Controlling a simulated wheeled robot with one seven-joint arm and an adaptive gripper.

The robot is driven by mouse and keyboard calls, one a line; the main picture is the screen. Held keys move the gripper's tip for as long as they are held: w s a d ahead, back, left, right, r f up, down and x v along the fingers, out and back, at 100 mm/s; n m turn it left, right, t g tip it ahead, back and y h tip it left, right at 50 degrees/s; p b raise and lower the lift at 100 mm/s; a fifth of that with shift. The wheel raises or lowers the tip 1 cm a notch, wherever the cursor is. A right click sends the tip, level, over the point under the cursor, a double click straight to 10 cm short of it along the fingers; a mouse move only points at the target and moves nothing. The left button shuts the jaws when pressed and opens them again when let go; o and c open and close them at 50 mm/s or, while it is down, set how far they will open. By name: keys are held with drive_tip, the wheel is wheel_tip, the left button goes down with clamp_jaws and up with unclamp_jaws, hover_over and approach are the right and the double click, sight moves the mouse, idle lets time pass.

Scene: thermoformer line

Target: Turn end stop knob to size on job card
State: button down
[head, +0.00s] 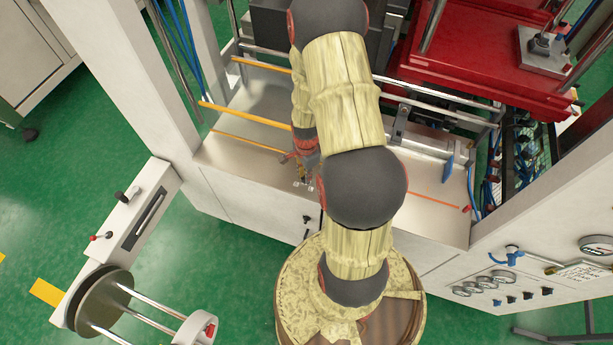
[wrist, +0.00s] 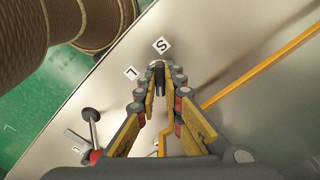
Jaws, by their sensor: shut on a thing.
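My gripper (wrist: 159,82) is shut on the small dark end stop knob (wrist: 158,68), with a yellow-padded finger on each side of it. White labels marked S (wrist: 161,46) and L (wrist: 131,73) lie on the metal surface just beyond and to the left of the knob. The knob's pointing direction is not clear, as the fingers cover much of it. In the head view my gripper (head: 303,165) reaches down to the machine's front ledge beside small white labels (head: 302,184). I cannot make out a job card.
The metal bed (head: 246,95) has orange strips along it. A lever with a rounded end (wrist: 90,115) stands left of my gripper in the wrist view. A red frame (head: 450,70) is at the back right. Gauges and valves (head: 490,285) line the right front. Green floor (head: 50,180) is open at left.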

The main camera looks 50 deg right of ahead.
idle(0.3)
drive_tip(key=shift+n, duration=1.4)
drive_tip(key=shift+n+b, duration=0.3)
drive_tip(key=shift+n, duration=1.1)
drive_tip(key=shift+n, duration=0.4)
drive_tip(key=c, duration=2.3)
unclamp_jaws()
drive_tip(key=shift+n, duration=0.3)
drive_tip(key=shift+c, duration=0.2)
drive_tip(key=o, duration=0.5)
